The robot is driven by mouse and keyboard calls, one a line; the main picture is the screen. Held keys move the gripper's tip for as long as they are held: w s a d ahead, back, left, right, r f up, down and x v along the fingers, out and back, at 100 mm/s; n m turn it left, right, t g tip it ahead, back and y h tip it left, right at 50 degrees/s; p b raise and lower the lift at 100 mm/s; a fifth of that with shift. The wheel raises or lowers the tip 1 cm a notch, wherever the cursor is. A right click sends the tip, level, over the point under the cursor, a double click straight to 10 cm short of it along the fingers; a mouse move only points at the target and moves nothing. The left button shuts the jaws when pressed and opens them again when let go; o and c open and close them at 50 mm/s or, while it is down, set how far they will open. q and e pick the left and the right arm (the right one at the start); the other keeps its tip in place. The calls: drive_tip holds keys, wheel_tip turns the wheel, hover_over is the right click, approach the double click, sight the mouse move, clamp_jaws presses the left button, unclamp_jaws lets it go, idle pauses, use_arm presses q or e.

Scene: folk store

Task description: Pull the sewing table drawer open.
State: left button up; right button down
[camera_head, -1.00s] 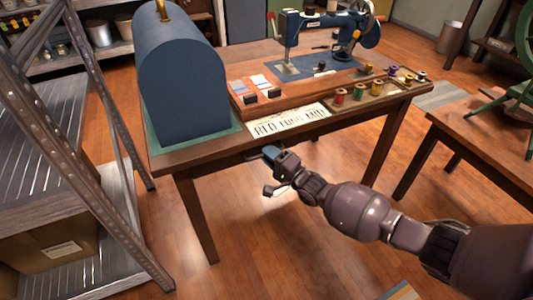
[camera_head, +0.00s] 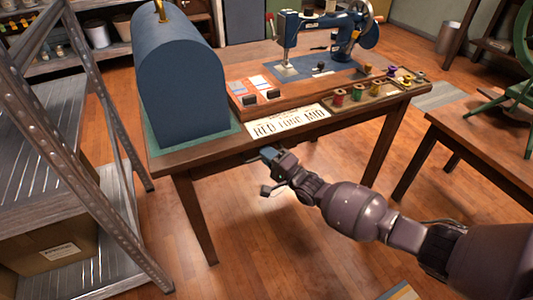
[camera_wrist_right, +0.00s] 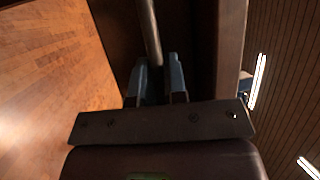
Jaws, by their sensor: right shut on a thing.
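The wooden sewing table (camera_head: 190,158) stands ahead of me, with its front edge facing me. My right gripper (camera_head: 268,155) is just below that edge, under the paper sign. In the right wrist view, my right gripper's two fingers (camera_wrist_right: 160,78) are on either side of a slim bar, the drawer handle (camera_wrist_right: 151,30), and are shut on it. The drawer front is dark and mostly hidden under the tabletop, so I cannot tell how far it is out. My left gripper is not in view.
On the table are a blue domed case (camera_head: 183,85), a blue sewing machine (camera_head: 330,35), a paper sign (camera_head: 288,122) and a tray of thread spools (camera_head: 370,93). A metal shelf (camera_head: 95,165) stands at left and another table (camera_head: 480,150) at right.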

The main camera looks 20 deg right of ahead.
use_arm(q)
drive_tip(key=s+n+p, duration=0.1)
drive_tip(key=p, duration=0.2)
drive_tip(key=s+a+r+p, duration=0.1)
drive_tip(key=p, duration=0.2)
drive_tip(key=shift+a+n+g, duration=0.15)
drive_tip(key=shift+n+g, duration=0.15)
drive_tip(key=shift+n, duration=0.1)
use_arm(e)
drive_tip(key=s, duration=2.5)
drive_tip(key=shift+s+d, duration=0.15)
drive_tip(key=shift+d, duration=0.25)
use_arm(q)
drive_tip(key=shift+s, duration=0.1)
use_arm(e)
drive_tip(key=c, duration=1.5)
unclamp_jaws()
drive_tip(key=shift+o, duration=0.2)
drive_tip(key=v, duration=1.1)
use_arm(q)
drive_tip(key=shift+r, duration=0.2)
